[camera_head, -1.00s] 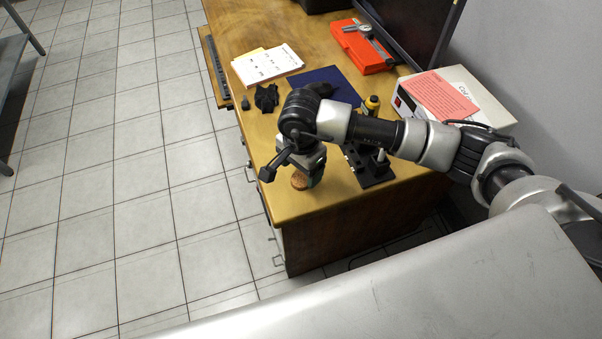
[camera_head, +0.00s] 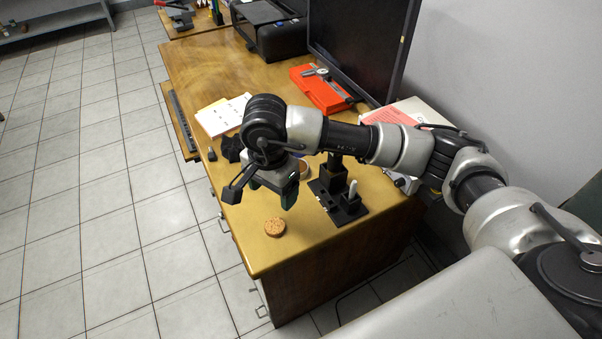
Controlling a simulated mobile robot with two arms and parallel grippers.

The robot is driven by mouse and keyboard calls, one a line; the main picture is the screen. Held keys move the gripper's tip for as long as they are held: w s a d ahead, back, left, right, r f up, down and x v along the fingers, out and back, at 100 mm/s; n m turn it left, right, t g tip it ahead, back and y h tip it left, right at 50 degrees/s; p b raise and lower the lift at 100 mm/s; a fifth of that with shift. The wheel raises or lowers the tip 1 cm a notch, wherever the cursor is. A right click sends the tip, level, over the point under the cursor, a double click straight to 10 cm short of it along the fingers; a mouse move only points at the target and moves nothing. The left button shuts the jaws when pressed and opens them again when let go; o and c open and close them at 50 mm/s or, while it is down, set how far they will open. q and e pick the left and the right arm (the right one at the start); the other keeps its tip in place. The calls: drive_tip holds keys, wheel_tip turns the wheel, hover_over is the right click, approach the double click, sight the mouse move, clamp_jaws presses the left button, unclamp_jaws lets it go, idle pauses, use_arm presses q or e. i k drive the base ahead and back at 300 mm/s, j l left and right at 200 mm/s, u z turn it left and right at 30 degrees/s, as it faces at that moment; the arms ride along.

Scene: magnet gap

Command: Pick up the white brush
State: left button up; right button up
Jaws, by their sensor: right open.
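A small white upright piece (camera_head: 353,189) stands in a black stand (camera_head: 343,209) on the wooden desk; it may be the white brush, but it is too small to tell. My right gripper (camera_head: 289,198) is open and hangs above the desk, left of the stand and apart from the white piece. Its fingers are seen from behind and partly hidden by my wrist. My left gripper is not in view.
A round cork piece (camera_head: 275,227) lies near the desk's front. A dark crumpled item (camera_head: 232,148), papers (camera_head: 222,114), an orange case (camera_head: 320,90) and a monitor (camera_head: 360,45) are farther back. The desk (camera_head: 290,255) is bare around the cork.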

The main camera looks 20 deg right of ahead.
sight(354, 184)
drive_tip(key=z, duration=1.15)
